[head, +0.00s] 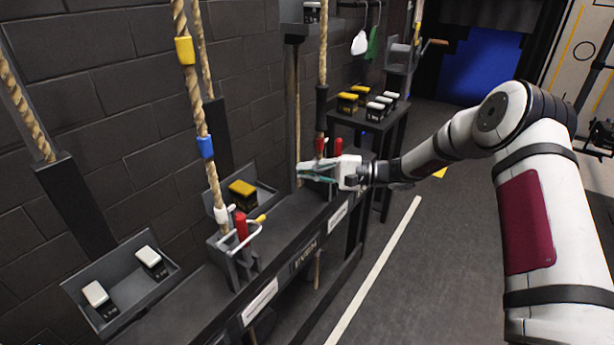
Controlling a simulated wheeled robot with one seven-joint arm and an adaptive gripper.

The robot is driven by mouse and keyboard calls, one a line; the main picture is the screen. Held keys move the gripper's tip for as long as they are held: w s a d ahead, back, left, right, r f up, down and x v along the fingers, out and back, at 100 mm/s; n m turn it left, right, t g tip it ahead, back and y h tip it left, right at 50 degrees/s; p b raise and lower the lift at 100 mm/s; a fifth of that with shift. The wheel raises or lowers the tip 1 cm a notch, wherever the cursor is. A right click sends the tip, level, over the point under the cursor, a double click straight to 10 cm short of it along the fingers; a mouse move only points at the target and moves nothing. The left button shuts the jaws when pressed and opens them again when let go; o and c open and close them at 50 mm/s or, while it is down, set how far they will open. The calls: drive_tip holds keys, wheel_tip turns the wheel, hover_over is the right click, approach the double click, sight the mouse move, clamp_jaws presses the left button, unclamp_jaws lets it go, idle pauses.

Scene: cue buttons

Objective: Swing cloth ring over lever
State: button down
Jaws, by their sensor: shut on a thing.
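My gripper (318,172) is at the far rope station on the dark rail, reaching in from the right. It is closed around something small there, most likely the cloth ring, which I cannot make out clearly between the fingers. Two upright red lever handles, a left one (321,146) and a right one (338,147), show just behind and above the fingers. The lower parts of these levers are hidden by my gripper. A rope (323,60) runs down to this station through a dark sleeve. I cannot tell whether the ring is around a lever.
A nearer station has a red lever (241,226) with a white bar and a rope (203,120) with yellow and blue bands. Grey trays (125,285) hold blocks. A dark stand (385,118) with yellow and white buttons is behind my gripper. The floor (430,260) at right is open.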

drive_tip(key=shift+w+d+r+m+y, duration=0.25)
drive_tip(key=shift+r+m+y, duration=0.15)
drive_tip(key=shift+r+m, duration=0.3)
drive_tip(key=w+d+r+m+t+y+b, duration=0.25)
drive_tip(key=w+r+m, duration=0.2)
drive_tip(key=m, duration=0.35)
drive_tip(key=r+m+t, duration=0.2)
drive_tip(key=m+t, duration=0.3)
drive_tip(key=m, duration=0.5)
hover_over(339, 139)
drive_tip(key=s+a, duration=0.2)
drive_tip(key=s, duration=0.1)
drive_tip(key=shift+w+d+f+m+t+h, duration=0.2)
drive_tip(key=shift+w+d+m+t+h, duration=0.25)
drive_tip(key=shift+m, duration=0.55)
drive_tip(key=shift+w+d+f+m+t+h, duration=0.1)
drive_tip(key=shift+w+d+f+m+t, duration=0.15)
drive_tip(key=shift+w+m+t, duration=0.55)
drive_tip(key=shift+w+d+f+m+t+h, duration=0.2)
drive_tip(key=shift+d+m+t+h, duration=0.1)
drive_tip(key=shift+m, duration=0.9)
drive_tip(key=c, duration=1.7)
unclamp_jaws()
drive_tip(key=v, duration=1.2)
